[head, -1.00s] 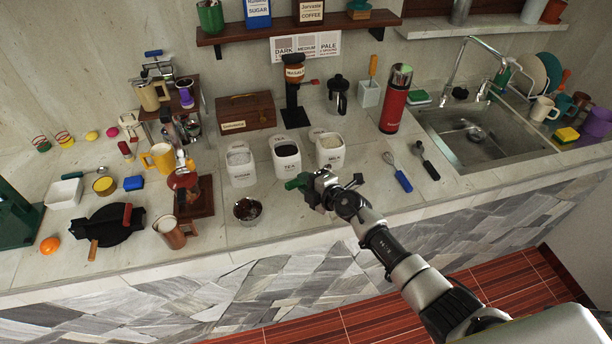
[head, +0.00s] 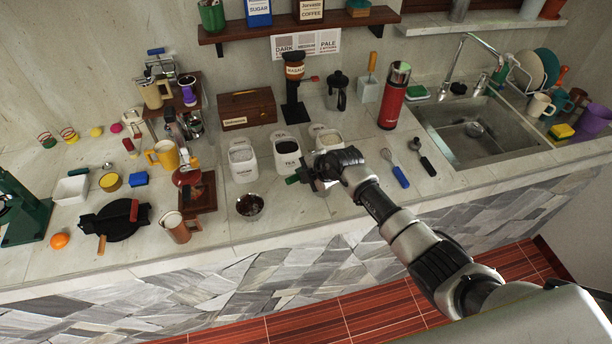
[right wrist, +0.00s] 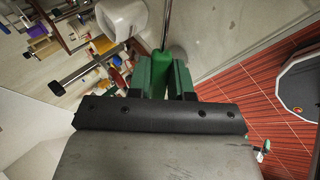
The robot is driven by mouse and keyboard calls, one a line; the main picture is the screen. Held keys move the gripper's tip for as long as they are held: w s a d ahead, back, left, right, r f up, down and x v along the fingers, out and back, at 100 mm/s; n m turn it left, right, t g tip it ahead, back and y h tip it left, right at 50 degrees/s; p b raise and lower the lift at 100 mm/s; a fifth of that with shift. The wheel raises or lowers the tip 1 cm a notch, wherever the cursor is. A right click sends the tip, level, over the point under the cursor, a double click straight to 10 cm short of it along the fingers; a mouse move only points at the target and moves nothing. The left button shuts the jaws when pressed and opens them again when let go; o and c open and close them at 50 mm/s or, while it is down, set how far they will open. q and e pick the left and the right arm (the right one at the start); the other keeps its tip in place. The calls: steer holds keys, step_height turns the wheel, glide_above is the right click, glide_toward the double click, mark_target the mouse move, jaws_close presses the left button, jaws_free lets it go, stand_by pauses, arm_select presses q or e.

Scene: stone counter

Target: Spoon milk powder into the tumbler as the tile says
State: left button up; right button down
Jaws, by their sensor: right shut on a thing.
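My right gripper (head: 312,178) is shut on a green handle (head: 292,180), just in front of the white milk canister (head: 328,141), and hides part of its front. In the right wrist view the green handle (right wrist: 161,66) sits between the fingers (right wrist: 161,78), with a thin metal shaft (right wrist: 167,22) running from it. The shaft's far end is out of that view. The canister holds pale powder. A copper-brown cup (head: 178,230), perhaps the tumbler, stands near the counter's front edge at left. The tile (head: 306,44) on the wall reads DARK, MEDIUM, PALE. My left gripper is not in view.
White tea (head: 287,158) and sugar (head: 243,165) canisters stand left of the milk. A steel bowl (head: 250,206) with dark contents is in front of them. A whisk (head: 396,172) and a red flask (head: 392,98) are to the right. The counter's front edge is close below my gripper.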

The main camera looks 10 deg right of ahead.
steer(key=r+g+h, duration=0.1)
steer(key=g, duration=0.1)
steer(key=w+r+g+h, duration=0.1)
steer(key=g, duration=0.1)
steer(key=shift+w+a, duration=0.1)
steer(key=shift+a, duration=0.1)
steer(key=shift+w+a+f+n+g+h+b, duration=0.15)
steer(key=shift+g+h+b, duration=0.15)
steer(key=shift+g+b, duration=0.25)
steer(key=shift+s+r+n+g+h+b, duration=0.15)
steer(key=shift+g+h+b, duration=0.15)
steer(key=shift+g+b, duration=0.2)
steer(key=shift+w+g+b, duration=0.15)
steer(key=shift+g+b, duration=0.2)
steer(key=shift+b, duration=0.4)
steer(key=shift+r+h+b, duration=0.25)
steer(key=shift+h+b, duration=0.05)
steer(key=shift+b, duration=0.15)
steer(key=shift+r+g, duration=0.15)
steer(key=shift+g, duration=0.15)
